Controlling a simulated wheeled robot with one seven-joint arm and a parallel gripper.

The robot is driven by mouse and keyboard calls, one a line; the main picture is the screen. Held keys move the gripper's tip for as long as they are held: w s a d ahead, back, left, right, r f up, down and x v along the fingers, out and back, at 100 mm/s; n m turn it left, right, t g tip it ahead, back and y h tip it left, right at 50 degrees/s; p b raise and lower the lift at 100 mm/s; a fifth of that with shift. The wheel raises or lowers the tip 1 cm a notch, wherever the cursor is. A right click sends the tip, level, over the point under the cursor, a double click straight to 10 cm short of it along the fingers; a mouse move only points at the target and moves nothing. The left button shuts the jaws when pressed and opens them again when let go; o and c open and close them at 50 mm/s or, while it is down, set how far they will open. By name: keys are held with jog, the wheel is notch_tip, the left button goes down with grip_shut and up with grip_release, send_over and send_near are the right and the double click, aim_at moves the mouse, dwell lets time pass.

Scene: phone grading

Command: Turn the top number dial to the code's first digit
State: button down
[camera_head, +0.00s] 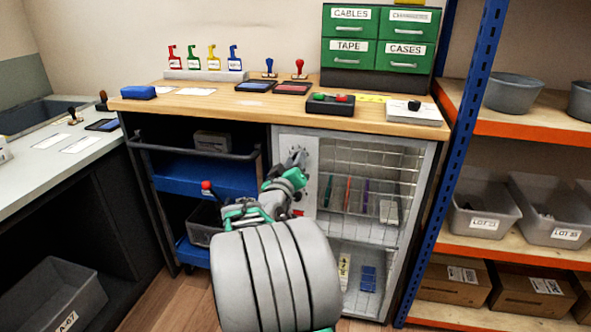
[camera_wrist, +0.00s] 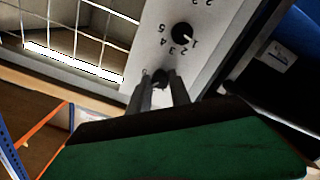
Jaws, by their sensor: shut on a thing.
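The pale dial panel (camera_head: 311,165) is the left side of the mesh-fronted cabinet's front. The wrist view looks roughly upside down, with the panel (camera_wrist: 150,50) running through its middle. My gripper (camera_head: 297,157) reaches the panel's upper part. In the wrist view my gripper (camera_wrist: 160,84) is shut on the dark top number dial (camera_wrist: 160,76), one finger on each side. The fingers hide most of this dial and its digits, so I cannot tell its setting. Another black dial (camera_wrist: 182,33), with digits around it and a light pointer mark, is apart from the fingers.
The wooden worktop (camera_head: 230,105) lies just above the cabinet. The wire mesh door (camera_head: 365,160) is right of the panel, with pens and small items behind it. A blue cart (camera_head: 222,180) stands left. A blue-posted shelf (camera_head: 470,110) stands right.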

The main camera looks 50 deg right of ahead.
jog(key=shift+m, duration=0.4)
jog(key=c, duration=1.2)
grip_release()
jog(key=v, duration=0.7)
jog(key=shift+s+a+p, duration=0.1)
jog(key=shift+a+p, duration=0.2)
jog(key=shift+a, duration=0.1)
